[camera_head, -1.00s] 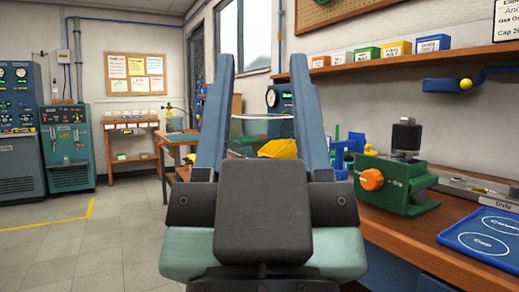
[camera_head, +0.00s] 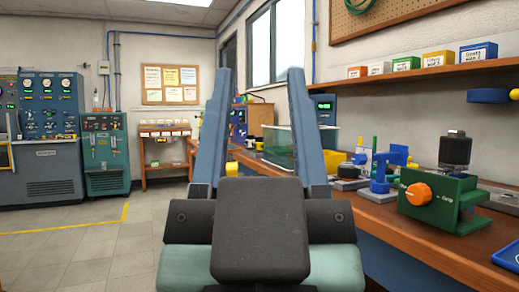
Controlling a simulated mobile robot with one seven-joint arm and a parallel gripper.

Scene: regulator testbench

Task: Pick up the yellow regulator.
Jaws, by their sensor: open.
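My gripper (camera_head: 259,76) fills the middle of the view, its two blue-grey fingers wide apart, with nothing held between them. I cannot clearly identify the yellow regulator. A small yellow object (camera_head: 231,169) shows low between the fingers, beside the left finger, at the bench's far edge; its shape is too small to tell. A larger yellow object (camera_head: 335,159) shows just right of the right finger, partly hidden by it, on the bench. My gripper is in front of both in the picture and seems apart from them.
The wooden bench (camera_head: 424,257) runs along the right wall. On it stand a green block with an orange knob (camera_head: 418,194), a blue stand (camera_head: 381,172) and a clear greenish bin (camera_head: 279,147). A shelf (camera_head: 426,72) hangs above. Floor at left (camera_head: 71,262) is open.

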